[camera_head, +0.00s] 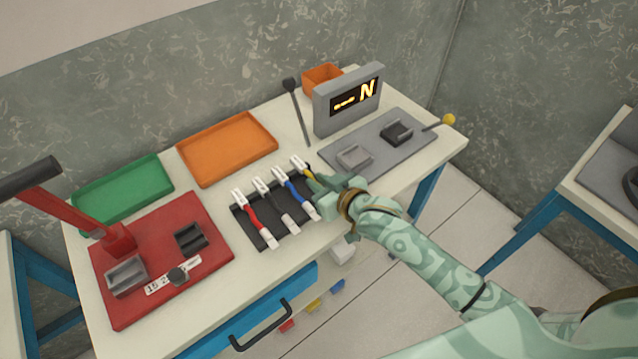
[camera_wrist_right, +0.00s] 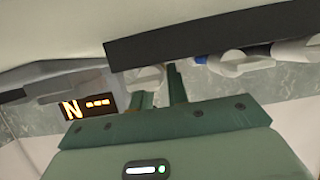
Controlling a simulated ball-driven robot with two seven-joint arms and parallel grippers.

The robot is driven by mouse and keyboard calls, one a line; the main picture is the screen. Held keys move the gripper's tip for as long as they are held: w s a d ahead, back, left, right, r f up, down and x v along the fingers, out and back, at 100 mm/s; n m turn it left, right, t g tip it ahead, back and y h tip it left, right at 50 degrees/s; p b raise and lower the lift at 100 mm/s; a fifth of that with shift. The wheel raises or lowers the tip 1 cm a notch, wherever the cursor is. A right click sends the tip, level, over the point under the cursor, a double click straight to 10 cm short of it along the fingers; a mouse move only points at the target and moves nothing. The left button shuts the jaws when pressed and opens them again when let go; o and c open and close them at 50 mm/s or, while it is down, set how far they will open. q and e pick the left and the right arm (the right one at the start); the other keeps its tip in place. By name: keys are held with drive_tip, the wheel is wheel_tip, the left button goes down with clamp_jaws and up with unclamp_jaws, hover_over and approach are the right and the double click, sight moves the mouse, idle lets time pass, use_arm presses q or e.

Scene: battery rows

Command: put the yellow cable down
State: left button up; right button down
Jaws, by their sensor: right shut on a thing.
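The yellow cable (camera_head: 300,164) shows its white clip end at the right end of the black rack (camera_head: 241,222) in the head view. The rest of it is hidden behind my right gripper (camera_head: 322,182). That gripper is shut on the yellow cable at the rack. I cannot tell whether the cable rests in the rack or hangs just above it. In the right wrist view, a white cable end (camera_wrist_right: 146,78) shows by the gripper fingers (camera_wrist_right: 162,92), beside the dark rack (camera_wrist_right: 190,35). My left gripper is not in view.
Red (camera_head: 252,217), black (camera_head: 275,199) and blue (camera_head: 296,193) cables lie in the rack, close left of the gripper. The display (camera_head: 348,100) and grey board (camera_head: 375,150) stand to the right. Green (camera_head: 122,190) and orange (camera_head: 227,148) trays and a red board (camera_head: 160,305) are left.

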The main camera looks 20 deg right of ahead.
drive_tip(key=c, duration=1.4)
unclamp_jaws()
drive_tip(key=shift+o, duration=0.2)
drive_tip(key=shift+r, duration=0.15)
drive_tip(key=p+v, duration=0.4)
drive_tip(key=v, duration=0.7)
drive_tip(key=shift+s, duration=0.15)
drive_tip(key=shift+s+d+r, duration=0.15)
drive_tip(key=shift+s, duration=0.2)
